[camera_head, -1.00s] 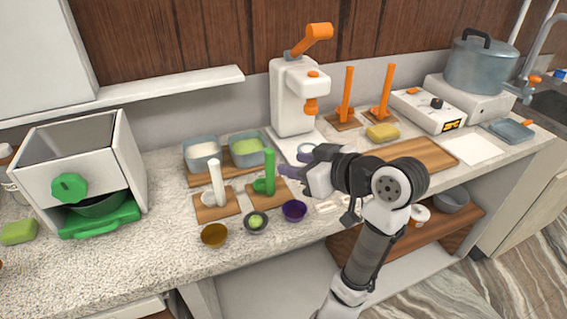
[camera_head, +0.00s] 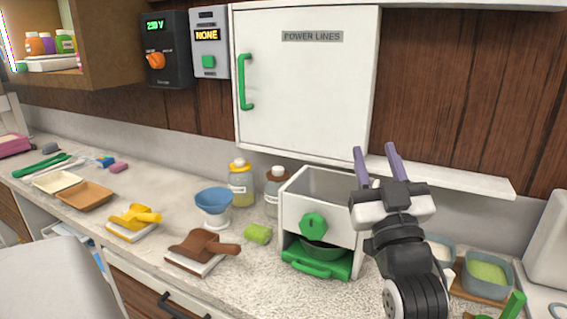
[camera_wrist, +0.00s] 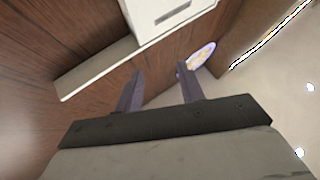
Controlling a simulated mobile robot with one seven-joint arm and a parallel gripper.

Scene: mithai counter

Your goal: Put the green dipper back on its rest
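The green dipper (camera_head: 513,305) shows only in part at the bottom right edge of the head view. Its handle stands up in front of the bin of green powder (camera_head: 487,272). Its lower end and whatever it stands on are cut off by the frame. My gripper (camera_head: 378,160) is raised in front of the white and green machine, with its two purple fingers pointing up, apart and empty. The wrist view also shows the gripper (camera_wrist: 160,90) open with nothing between the fingers. The dipper is not in the wrist view.
A white machine with a green knob (camera_head: 313,225) stands behind my arm. A white wall shelf (camera_head: 450,178) and a white cabinet (camera_head: 305,90) are close to the gripper. Brown (camera_head: 202,247) and yellow (camera_head: 134,218) scoops, a blue-bowled stand (camera_head: 213,203) and jars stand to the left.

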